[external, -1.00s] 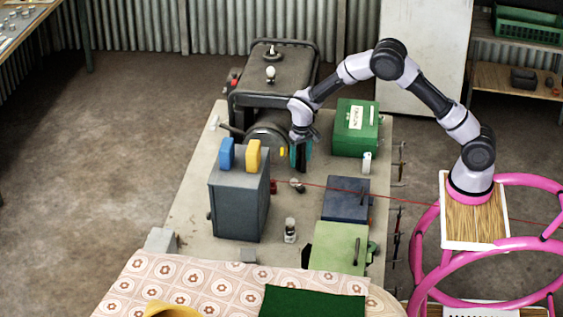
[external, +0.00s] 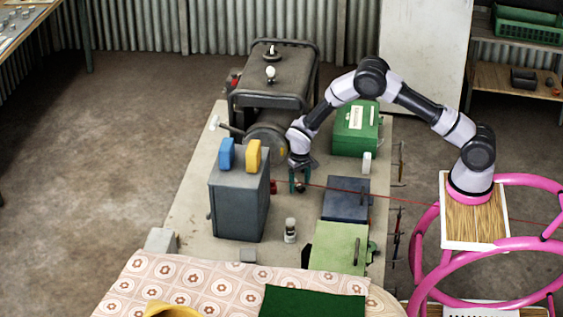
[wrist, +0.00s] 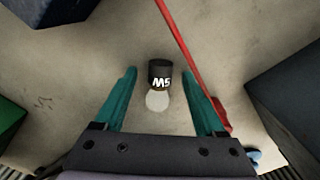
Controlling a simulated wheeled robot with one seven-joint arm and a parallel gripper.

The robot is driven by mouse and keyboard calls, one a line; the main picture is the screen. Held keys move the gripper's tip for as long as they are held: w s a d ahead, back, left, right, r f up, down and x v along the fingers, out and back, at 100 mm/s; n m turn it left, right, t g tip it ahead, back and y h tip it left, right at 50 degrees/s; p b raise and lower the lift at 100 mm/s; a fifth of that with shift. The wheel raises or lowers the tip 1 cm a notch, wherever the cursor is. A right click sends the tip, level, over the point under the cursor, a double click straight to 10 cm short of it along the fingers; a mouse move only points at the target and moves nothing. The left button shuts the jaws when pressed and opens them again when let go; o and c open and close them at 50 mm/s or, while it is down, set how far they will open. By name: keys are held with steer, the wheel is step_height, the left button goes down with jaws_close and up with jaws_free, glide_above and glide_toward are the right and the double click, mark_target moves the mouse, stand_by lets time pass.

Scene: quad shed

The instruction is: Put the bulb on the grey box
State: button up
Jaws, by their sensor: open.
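The bulb (wrist: 157,100) lies on the bench in the wrist view, with a white globe and a dark base with white lettering. My gripper (wrist: 160,72) is open, with one teal finger on either side of the bulb and visible gaps between. In the external view my gripper (external: 299,187) points down low over the bench, and the bulb is mostly hidden there. The tall grey box (external: 238,205) stands left of my gripper, with a blue block (external: 227,153) and a yellow block (external: 253,155) on its top.
A generator (external: 272,85) with a white bulb on top stands behind. A green box (external: 356,130), a navy box (external: 346,198) and a pale green box (external: 340,247) line the right side. A red cable (wrist: 188,50) runs close to my gripper. A small jar (external: 290,230) stands in front.

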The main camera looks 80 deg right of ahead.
steer(key=shift+f, duration=0.2)
jaws_close()
steer(key=shift+r, duration=0.1)
step_height(320, 180, up, 18)
steer(key=s+a+f+n, duration=0.2)
steer(key=s+a+n, duration=0.1)
steer(key=s, duration=0.1)
steer(key=s+a+f+n, duration=0.2)
steer(key=s+a+n, duration=0.1)
steer(key=s+a, duration=0.1)
steer(key=s+a+f+n, duration=0.2)
steer(key=s+a+n, duration=0.1)
steer(key=s+a, duration=0.1)
steer(key=shift+s+a+f, duration=0.15)
steer(key=shift+s+a, duration=0.1)
steer(key=shift+s, duration=0.55)
steer(key=w+f+y, duration=0.2)
steer(key=w, duration=0.9)
glide_above(301, 213)
steer(key=shift+g, duration=0.3)
steer(key=f, duration=0.4)
steer(key=shift+w+d+f, duration=0.2)
steer(key=shift+d+f, duration=0.1)
steer(key=shift+f, duration=2.45)
